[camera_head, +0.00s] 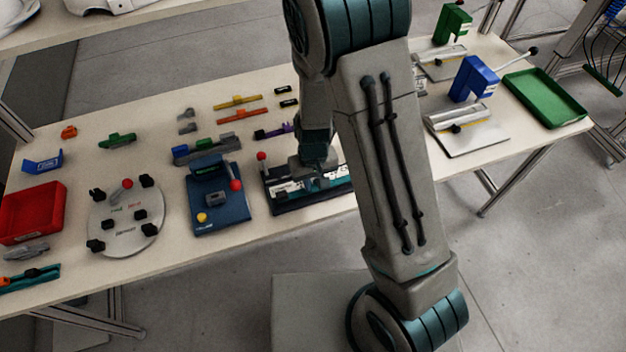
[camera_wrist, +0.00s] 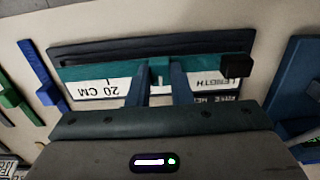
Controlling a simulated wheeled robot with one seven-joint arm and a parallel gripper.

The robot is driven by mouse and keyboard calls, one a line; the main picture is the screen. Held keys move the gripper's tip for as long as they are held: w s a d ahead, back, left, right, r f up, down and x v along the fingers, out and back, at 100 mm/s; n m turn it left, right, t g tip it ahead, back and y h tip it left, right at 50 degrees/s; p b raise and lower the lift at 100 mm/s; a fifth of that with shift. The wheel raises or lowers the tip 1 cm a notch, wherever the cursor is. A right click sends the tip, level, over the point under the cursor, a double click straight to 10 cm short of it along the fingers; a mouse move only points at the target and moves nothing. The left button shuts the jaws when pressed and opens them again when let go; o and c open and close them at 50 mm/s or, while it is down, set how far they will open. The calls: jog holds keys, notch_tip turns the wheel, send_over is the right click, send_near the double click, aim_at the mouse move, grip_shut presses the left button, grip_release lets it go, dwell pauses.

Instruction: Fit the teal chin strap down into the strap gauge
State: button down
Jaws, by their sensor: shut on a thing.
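The teal chin strap (camera_wrist: 110,71) runs lengthwise across the strap gauge in the wrist view. My gripper (camera_wrist: 162,72) is shut on a raised teal part near the strap's middle. The strap gauge (camera_wrist: 80,50) has a dark base and white scale plates reading "20 CM" and "LENGTH". The strap lies along the far edge of those plates; I cannot tell whether it is fully down or slightly above. A black block (camera_wrist: 236,66) is at the strap's right end. In the head view my gripper (camera_head: 314,168) is over the gauge (camera_head: 290,208) and hides most of the strap.
A blue fixture (camera_head: 215,215) stands left of the gauge, with a round grey plate (camera_head: 125,235) and red tray (camera_head: 32,212) beyond. Several small coloured straps, including an orange one (camera_head: 238,116), lie behind. A blue press (camera_head: 472,80) and green tray (camera_head: 545,97) are at the right.

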aim_at(313, 185)
jog(key=shift+f+b, duration=0.7)
jog(key=shift+f, duration=0.1)
jog(key=c, duration=1.2)
grip_release()
jog(key=shift+c, duration=0.2)
notch_tip(313, 185, up, 14)
